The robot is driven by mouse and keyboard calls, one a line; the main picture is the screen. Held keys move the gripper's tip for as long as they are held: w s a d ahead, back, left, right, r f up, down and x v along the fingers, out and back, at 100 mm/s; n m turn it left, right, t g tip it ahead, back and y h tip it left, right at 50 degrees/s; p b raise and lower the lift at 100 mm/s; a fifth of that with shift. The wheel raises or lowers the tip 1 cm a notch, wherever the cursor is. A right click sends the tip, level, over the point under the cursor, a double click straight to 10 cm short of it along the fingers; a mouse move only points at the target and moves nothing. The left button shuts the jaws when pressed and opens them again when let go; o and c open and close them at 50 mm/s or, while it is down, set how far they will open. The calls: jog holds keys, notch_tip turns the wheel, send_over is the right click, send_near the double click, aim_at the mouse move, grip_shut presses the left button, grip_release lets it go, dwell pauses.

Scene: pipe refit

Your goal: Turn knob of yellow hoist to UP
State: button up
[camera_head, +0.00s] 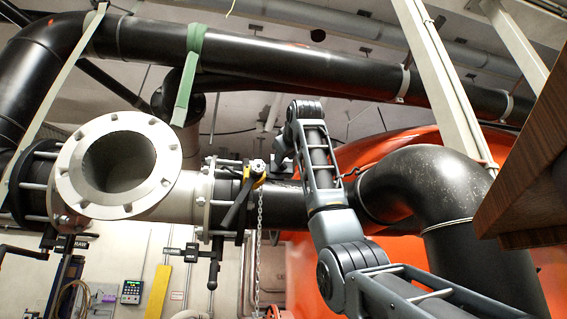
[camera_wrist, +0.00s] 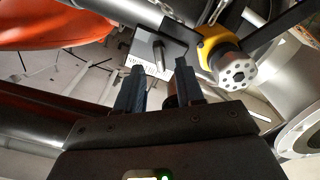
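The yellow hoist (camera_head: 257,170) hangs below the black pipe in the middle of the head view, with a dark lever and a chain. In the wrist view its yellow body (camera_wrist: 211,45) is at upper right, with a round grey drilled disc in front. Left of it is a dark plate with a small upright grey knob (camera_wrist: 159,56) and a pale marked strip, too small to read. My gripper (camera_wrist: 162,78) is open, its two blue-grey fingers apart. The knob appears ahead of the gap between the fingertips; I see no contact. In the head view the fingers are hard to make out.
A grey flanged pipe (camera_head: 138,188) opens left of the hoist. A black pipe elbow (camera_head: 425,185) and a large orange body (camera_head: 350,240) stand to the right. A green strap (camera_head: 188,75) hangs from the upper pipe. A wooden edge (camera_head: 530,165) juts in at far right.

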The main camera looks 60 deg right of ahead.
jog(key=b+v, duration=0.1)
jog(key=v, duration=0.4)
jog(key=shift+a, duration=0.15)
dwell(0.4)
